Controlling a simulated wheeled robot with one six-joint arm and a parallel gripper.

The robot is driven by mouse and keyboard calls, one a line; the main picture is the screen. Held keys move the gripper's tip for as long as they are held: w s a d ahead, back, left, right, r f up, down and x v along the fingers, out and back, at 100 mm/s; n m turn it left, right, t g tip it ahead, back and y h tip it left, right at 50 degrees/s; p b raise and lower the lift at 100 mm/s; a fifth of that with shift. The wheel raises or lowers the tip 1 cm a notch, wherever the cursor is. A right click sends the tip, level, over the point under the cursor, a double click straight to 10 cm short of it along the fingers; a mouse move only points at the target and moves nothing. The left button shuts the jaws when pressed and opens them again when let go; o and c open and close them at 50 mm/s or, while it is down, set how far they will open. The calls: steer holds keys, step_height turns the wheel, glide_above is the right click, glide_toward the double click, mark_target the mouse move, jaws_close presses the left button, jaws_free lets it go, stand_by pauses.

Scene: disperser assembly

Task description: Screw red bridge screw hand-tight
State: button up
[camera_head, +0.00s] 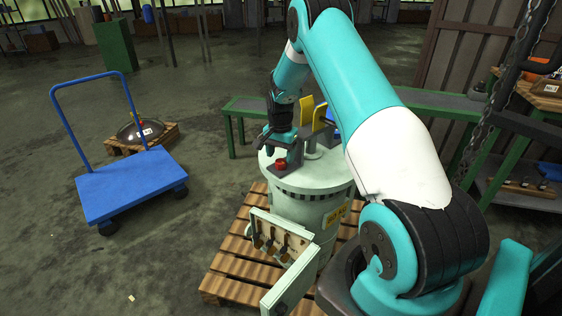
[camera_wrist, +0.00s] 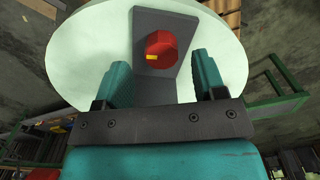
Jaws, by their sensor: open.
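The red bridge screw (camera_head: 281,163) sits on a dark grey bridge bracket (camera_head: 293,156) on top of the pale green disperser drum (camera_head: 312,205). In the wrist view the red screw (camera_wrist: 161,49) shows a faceted head with a small yellow mark, against the grey bracket (camera_wrist: 150,18). My gripper (camera_head: 272,146) is close above the drum top, beside the screw. In the wrist view its two teal fingers (camera_wrist: 160,78) are apart, with the screw ahead of the gap between them. Nothing is held. I cannot tell the exact distance from the fingertips to the screw.
The drum stands on a wooden pallet (camera_head: 235,272), with an open panel (camera_head: 292,283) and several tools on its front. Yellow plates (camera_head: 319,117) rise behind the bracket. A green-framed bench (camera_head: 245,104) stands behind.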

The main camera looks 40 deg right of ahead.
mark_target(280, 162)
step_height(280, 162, up, 14)
stand_by(0.3)
steer(key=shift+a+r, duration=0.1)
stand_by(0.3)
steer(key=s+a+r+n+y+p, duration=0.1)
steer(key=s+a+r+n, duration=0.25)
steer(key=a, duration=0.55)
steer(key=s+a+r+n+t+p, duration=0.1)
steer(key=s+a+r+n, duration=0.3)
steer(key=a, duration=0.4)
steer(key=s+a+r+n+y+p, duration=0.1)
steer(key=s+a+r+n, duration=0.1)
steer(key=a+r+n, duration=0.5)
steer(key=s+a+r+n+y+p, duration=0.1)
steer(key=s+a+n, duration=0.2)
steer(key=s+a, duration=0.4)
steer(key=s+a+r+n+g+y+p, duration=0.1)
steer(key=s+a+n, duration=0.3)
steer(key=s, duration=0.9)
steer(key=a, duration=0.3)
